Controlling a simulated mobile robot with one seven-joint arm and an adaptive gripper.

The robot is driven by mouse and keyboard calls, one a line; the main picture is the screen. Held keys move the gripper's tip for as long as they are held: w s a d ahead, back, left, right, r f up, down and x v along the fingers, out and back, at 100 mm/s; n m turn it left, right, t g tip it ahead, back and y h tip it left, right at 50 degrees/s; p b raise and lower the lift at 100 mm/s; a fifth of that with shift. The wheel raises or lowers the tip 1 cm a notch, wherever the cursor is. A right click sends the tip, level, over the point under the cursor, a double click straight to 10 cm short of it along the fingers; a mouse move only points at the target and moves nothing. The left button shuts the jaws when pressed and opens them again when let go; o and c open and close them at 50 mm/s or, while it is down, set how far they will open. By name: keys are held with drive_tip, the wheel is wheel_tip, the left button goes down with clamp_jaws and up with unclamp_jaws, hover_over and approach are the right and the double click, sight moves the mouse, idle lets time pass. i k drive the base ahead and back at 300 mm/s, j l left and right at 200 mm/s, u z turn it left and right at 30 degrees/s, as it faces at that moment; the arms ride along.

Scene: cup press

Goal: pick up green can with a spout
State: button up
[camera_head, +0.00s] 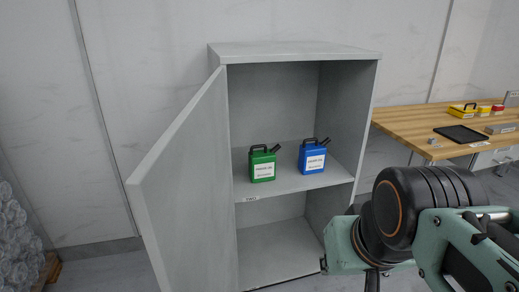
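A green can with a dark handle and a black spout (262,167) stands upright on the middle shelf of the open grey cabinet, left of centre. Its spout points up to the right, and a white label faces me. A blue can with a spout (312,158) stands upright to its right on the same shelf, with a gap between them. My arm reaches in from the lower right, in front of the cabinet's right side and clear of both cans. I cannot make out any gripper fingers.
The grey cabinet (291,54) has its door (190,190) swung open to the left. The lower compartment looks empty. A wooden table (405,118) at the right holds a black tray (460,134) and a yellow case (462,115). Clear bottles are piled at the far left.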

sight(262, 163)
drive_tip(key=i+l+u, duration=0.65)
drive_tip(key=l, duration=0.3)
drive_tip(key=i+l+u, duration=0.45)
drive_tip(key=l, duration=0.35)
